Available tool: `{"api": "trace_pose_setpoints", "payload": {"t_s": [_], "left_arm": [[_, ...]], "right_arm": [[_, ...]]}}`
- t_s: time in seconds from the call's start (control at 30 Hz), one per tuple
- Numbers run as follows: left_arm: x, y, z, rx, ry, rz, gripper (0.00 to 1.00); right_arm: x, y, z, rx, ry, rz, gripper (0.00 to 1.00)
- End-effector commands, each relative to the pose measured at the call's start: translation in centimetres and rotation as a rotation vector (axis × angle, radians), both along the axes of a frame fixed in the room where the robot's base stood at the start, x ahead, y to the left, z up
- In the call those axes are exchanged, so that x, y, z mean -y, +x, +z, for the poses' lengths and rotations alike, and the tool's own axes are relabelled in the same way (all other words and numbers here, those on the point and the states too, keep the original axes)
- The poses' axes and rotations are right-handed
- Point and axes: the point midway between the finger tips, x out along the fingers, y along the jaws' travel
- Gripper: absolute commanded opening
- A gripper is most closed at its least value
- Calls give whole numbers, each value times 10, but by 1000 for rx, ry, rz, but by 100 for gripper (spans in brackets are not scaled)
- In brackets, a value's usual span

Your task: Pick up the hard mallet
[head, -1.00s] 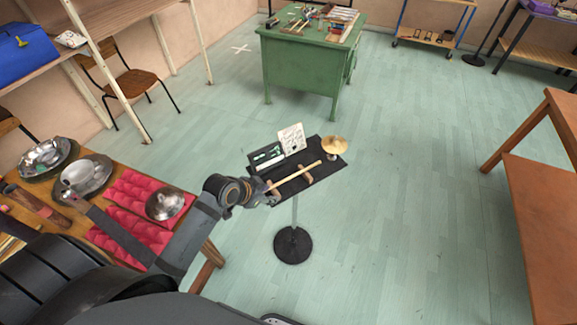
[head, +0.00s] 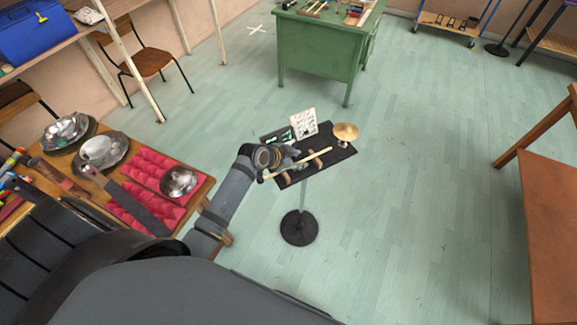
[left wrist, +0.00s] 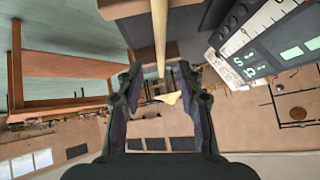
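The hard mallet shows as a pale wooden stick (head: 318,157) at the dark tray (head: 338,162) of a stand. Its head cannot be made out. My left gripper (head: 293,156) is at the left part of the tray, right by the stick. In the left wrist view the stick (left wrist: 160,35) runs down from the top edge to between the two spread fingers of my left gripper (left wrist: 160,88). There is a visible gap on each side of it. Brown rest blocks (head: 312,160) show under or beside the stick. My right gripper is not in view.
A small brass cymbal (head: 346,131), a white printed card (head: 303,123) and a dark device (left wrist: 265,40) are close around the tray. A table with red cushions (head: 150,172) and metal bowls (head: 101,150) stands at left. The floor right of the stand is clear.

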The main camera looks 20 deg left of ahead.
Motion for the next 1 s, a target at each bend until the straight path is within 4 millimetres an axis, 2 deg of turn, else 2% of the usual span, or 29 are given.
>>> {"api": "trace_pose_setpoints", "payload": {"t_s": [0.07, 0.2, 0.47, 0.5, 0.77, 1.0], "left_arm": [[5, 10, -4, -2, -4, 1, 37], [10, 21, -18, 0, -3, 2, 37], [11, 24, -23, 1, 0, 1, 37], [11, 24, -23, 1, 0, 1, 35], [11, 23, -23, 0, 0, 1, 0], [11, 23, -23, 0, 0, 1, 0]], "right_arm": [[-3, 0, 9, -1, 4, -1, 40], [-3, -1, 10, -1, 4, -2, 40], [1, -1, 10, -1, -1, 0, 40], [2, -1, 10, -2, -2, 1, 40], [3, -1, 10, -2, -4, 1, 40], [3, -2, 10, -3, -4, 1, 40]]}}
